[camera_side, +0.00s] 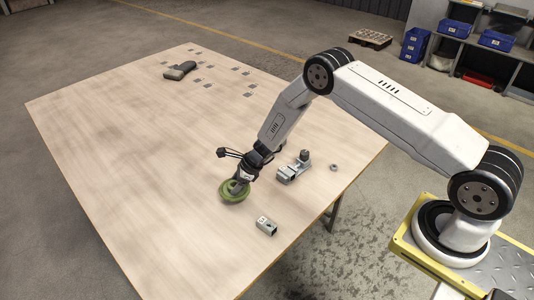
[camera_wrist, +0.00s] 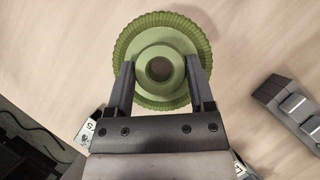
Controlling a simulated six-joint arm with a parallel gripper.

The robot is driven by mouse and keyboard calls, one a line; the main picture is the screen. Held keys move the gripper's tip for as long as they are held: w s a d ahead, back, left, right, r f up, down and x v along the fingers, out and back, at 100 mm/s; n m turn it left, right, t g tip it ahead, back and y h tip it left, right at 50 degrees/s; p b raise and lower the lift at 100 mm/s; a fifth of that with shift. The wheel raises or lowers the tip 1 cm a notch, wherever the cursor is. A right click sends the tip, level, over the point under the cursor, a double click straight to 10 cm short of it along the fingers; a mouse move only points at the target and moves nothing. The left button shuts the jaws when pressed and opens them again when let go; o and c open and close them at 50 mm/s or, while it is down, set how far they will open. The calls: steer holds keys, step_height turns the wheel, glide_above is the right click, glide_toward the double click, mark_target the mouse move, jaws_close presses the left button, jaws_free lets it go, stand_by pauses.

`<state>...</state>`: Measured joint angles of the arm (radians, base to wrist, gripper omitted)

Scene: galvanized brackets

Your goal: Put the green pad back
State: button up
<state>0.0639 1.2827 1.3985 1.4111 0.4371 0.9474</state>
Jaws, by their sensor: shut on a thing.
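The green pad (camera_wrist: 163,28) is a round disc with a ribbed edge and a raised hub with a dark hole in its middle. In the wrist view my gripper (camera_wrist: 160,70) has one finger on each side of the hub and is shut on it. In the side view the green pad (camera_side: 233,192) is under my gripper (camera_side: 238,184), low over the wooden table or touching it; I cannot tell which. My gripper hides part of the pad there.
A grey metal bracket assembly (camera_side: 293,171) stands right of my gripper, with a small nut-like ring (camera_side: 333,166) beyond it. A small metal block (camera_side: 266,226) lies nearer. A dark tool (camera_side: 180,70) and several small grey plates (camera_side: 208,85) lie at the far end. The table's left part is clear.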

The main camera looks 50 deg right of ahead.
steer(key=shift+w+f, duration=0.15)
steer(key=shift+f, duration=0.05)
steer(key=shift+w+f, duration=0.35)
steer(key=shift+f, duration=1.6)
steer(key=shift+f, duration=0.15)
steer(key=o, duration=1.1)
steer(key=shift+c, duration=0.2)
steer(key=shift+v, duration=1.2)
steer(key=v, duration=0.9)
steer(key=shift+r, duration=0.45)
